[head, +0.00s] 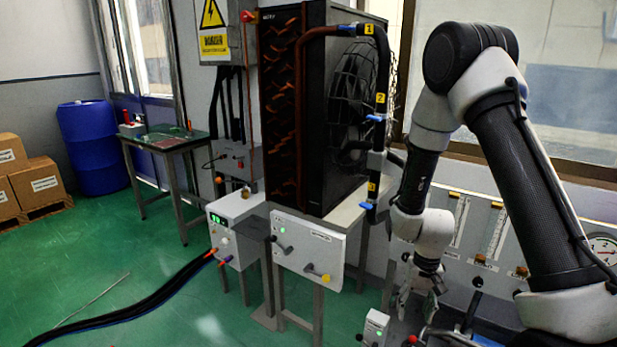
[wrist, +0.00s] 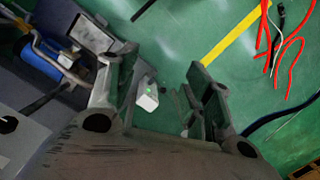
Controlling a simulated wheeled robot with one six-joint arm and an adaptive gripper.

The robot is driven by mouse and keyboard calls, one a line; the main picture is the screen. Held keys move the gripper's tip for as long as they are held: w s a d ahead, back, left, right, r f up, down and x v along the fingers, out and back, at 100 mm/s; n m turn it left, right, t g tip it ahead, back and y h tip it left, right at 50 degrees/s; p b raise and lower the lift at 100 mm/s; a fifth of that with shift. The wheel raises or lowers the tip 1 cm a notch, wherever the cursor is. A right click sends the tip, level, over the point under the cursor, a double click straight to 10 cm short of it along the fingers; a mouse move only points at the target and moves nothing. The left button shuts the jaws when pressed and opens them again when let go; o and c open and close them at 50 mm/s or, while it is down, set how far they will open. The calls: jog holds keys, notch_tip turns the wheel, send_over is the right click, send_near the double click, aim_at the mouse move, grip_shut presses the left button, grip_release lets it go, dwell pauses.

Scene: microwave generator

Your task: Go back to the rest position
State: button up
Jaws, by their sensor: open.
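My arm comes in from the right in the head view and hangs down. My gripper (head: 420,297) is low in front of the flowmeter panel, to the right of the white control panel under the fan unit. In the wrist view my gripper (wrist: 165,97) points down with its two fingers apart. It is open, and nothing is held between the fingers. A small white box (head: 376,326) also stands just left of and below my gripper in the head view.
A black fan and radiator unit (head: 318,115) with piping and blue valves stands left of my arm. The white control panel (head: 309,250) has two levers. The flowmeter panel (head: 480,240) is behind my gripper. Red cables (wrist: 285,50) lie on the floor. Green floor (head: 170,275) is open at left.

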jog(key=s+d+r+t, duration=0.2)
jog(key=s+r, duration=0.3)
jog(key=r, duration=0.7)
jog(key=s+d+r+n+t, duration=0.1)
jog(key=s+r, duration=0.5)
jog(key=r, duration=0.7)
jog(key=s+d+r+t, duration=0.2)
jog(key=s+d+r, duration=0.3)
jog(key=r, duration=0.7)
jog(key=shift+s+d+r+t+h, duration=0.15)
jog(key=shift+s+d+t+h, duration=0.2)
jog(key=shift+s, duration=0.2)
